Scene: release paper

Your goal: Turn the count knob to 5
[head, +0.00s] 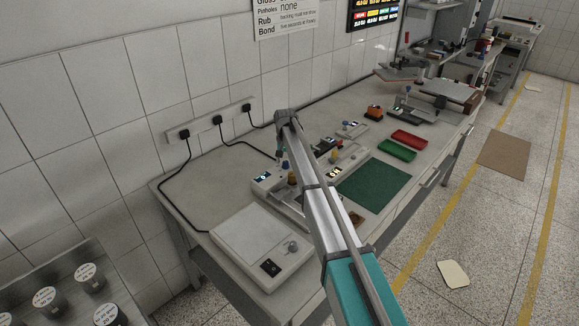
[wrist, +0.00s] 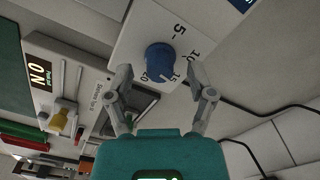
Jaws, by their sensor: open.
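The count knob (wrist: 160,58) is blue and round on a white dial plate (wrist: 140,32) marked 5, 10, 15 and 20 in the wrist view. A pale pointer line on the knob seems to face the 15. My gripper (wrist: 160,80) is open, its two fingers apart on either side of the knob's near edge, with nothing held.
A green mat (head: 374,187), a green tray (head: 397,150) and a red tray (head: 408,138) lie on the bench. Black cables (head: 190,205) run along the wall side.

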